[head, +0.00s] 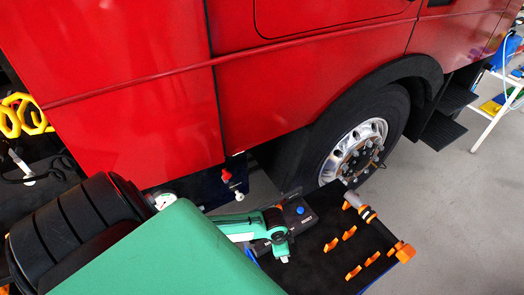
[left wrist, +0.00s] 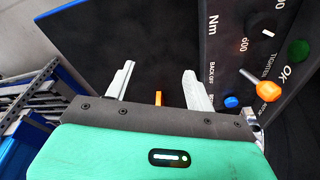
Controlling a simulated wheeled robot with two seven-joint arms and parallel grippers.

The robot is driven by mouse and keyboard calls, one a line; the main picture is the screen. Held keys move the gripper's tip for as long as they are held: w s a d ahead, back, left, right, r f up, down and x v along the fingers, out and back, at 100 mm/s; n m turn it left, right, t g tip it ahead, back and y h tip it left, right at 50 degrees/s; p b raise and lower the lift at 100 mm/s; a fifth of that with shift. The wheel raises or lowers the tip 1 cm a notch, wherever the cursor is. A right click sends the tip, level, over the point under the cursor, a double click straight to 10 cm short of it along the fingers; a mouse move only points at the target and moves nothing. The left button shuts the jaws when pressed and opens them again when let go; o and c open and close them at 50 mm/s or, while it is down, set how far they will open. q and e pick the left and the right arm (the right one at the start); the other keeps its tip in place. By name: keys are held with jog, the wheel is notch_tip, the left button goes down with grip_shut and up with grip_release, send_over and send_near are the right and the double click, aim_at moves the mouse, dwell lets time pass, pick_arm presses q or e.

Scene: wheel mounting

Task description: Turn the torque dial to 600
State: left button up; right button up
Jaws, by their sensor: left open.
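The control panel (left wrist: 222,45) shows at the right of the left wrist view, lettered Nm, 600, TIGHTEN, BACK OFF and OK. The torque dial (left wrist: 262,24) is a black knob with a short white mark, beside the number 600. The exact setting is unclear. My left gripper (left wrist: 158,67) is open and empty, its two pale fingers apart over a dark surface. It is left of the panel and apart from the dial. In the head view the panel (head: 299,214) is small and dark, partly hidden by my arm. My right gripper is not visible.
An orange lever (left wrist: 262,85), a blue button (left wrist: 232,101) and a green button (left wrist: 298,50) sit near the dial. In the head view, a black tray (head: 312,262) has orange holders and a grey-orange tool (head: 375,219). The red truck and its wheel (head: 357,140) stand behind.

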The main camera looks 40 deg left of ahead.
pick_arm(q)
jog(key=w+a+r+m+g+y+p, duration=0.1)
jog(key=w+a+r+g+y+p, duration=0.15)
jog(key=a+r, duration=0.8)
jog(key=shift+t+h, duration=0.35)
jog(key=shift+h, duration=0.1)
jog(key=f+b, duration=0.1)
jog(key=f, duration=0.1)
jog(key=a+f+b, duration=0.1)
jog(key=f, duration=0.1)
jog(key=a+f+b, duration=0.1)
jog(key=f, duration=0.2)
jog(key=shift+w+a+b, duration=0.1)
jog(key=shift+w+b, duration=0.05)
jog(key=shift+b, duration=0.15)
notch_tip(320, 180, down, 8)
jog(key=b, duration=0.8)
jog(key=shift+f, duration=0.1)
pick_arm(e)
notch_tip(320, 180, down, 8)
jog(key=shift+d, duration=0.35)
pick_arm(q)
jog(key=shift+c, duration=0.4)
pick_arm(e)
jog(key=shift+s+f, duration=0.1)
pick_arm(q)
jog(key=c, duration=0.9)
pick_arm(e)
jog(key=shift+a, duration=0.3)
